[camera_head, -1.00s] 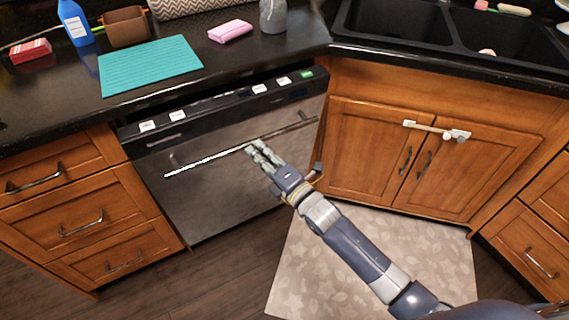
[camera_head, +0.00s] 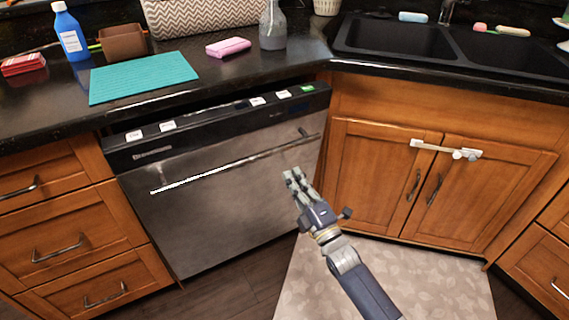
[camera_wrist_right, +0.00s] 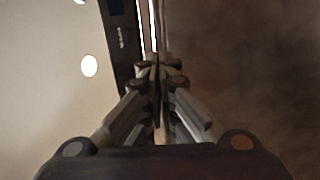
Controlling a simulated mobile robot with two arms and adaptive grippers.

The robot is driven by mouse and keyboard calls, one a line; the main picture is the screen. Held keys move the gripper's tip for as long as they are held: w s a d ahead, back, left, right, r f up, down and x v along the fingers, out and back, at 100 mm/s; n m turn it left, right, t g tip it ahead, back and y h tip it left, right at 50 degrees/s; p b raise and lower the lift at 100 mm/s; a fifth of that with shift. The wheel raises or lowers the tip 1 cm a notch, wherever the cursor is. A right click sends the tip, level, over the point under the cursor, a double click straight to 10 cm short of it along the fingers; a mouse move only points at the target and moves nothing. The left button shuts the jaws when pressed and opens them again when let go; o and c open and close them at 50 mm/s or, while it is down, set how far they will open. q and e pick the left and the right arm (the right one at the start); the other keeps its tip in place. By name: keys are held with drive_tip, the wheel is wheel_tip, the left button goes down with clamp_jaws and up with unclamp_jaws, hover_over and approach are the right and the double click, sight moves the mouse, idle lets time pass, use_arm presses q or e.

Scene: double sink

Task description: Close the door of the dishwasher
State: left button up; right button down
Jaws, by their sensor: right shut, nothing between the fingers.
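The dishwasher door (camera_head: 220,205) is a steel panel with a long bar handle (camera_head: 235,163) and a black control strip along its top. The door leans slightly out at the top, with a dark gap between its top edge and the counter. My right gripper (camera_head: 294,175) is shut and empty, in front of the door's right part and below the handle. Contact with the door cannot be told. In the right wrist view the shut fingers (camera_wrist_right: 157,65) point toward the bar, with the pale door face and dark strip to their left. My left gripper is not in view.
Wooden drawers (camera_head: 75,235) stand left of the dishwasher and a sink cabinet (camera_head: 430,185) stands to the right. A patterned mat (camera_head: 385,285) lies on the floor. The counter above holds a teal board (camera_head: 145,77), a pink sponge (camera_head: 228,47) and bottles.

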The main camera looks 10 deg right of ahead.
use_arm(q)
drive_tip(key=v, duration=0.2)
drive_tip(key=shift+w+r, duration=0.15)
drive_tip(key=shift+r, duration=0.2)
use_arm(e)
drive_tip(key=x, duration=0.5)
drive_tip(key=shift+w+a, duration=0.1)
drive_tip(key=shift+w, duration=0.25)
